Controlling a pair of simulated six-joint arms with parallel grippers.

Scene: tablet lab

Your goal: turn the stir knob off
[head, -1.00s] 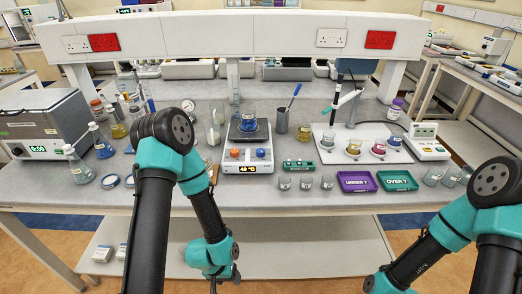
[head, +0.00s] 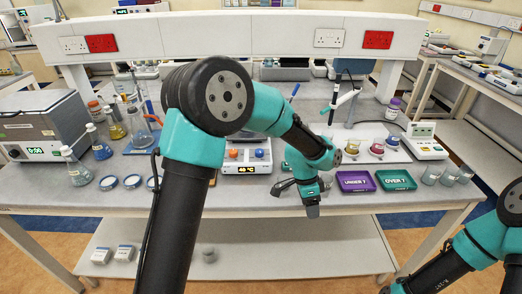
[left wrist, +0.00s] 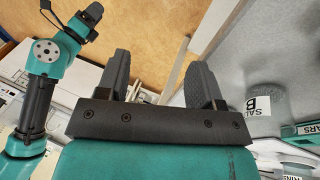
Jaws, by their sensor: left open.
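The hotplate (head: 246,168) stands mid-bench behind my left arm, its display reading about 40 °C. Its front has an orange knob (head: 233,154) and a blue knob (head: 259,153); which one is stir is too small to read. My left gripper (head: 298,198) is open, to the right of the hotplate near the bench's front edge, pointing down and apart from the knobs. Its two fingers (left wrist: 160,78) stand apart and empty in the left wrist view. My right gripper is out of view; only its arm shows at lower right.
Purple (head: 355,181) and green (head: 395,180) trays lie right of my left gripper. A labelled glass vessel (left wrist: 268,98) is close to it in the wrist view. Flasks and blue rings (head: 133,181) stand at left. A small grey object (head: 208,255) lies on the lower shelf.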

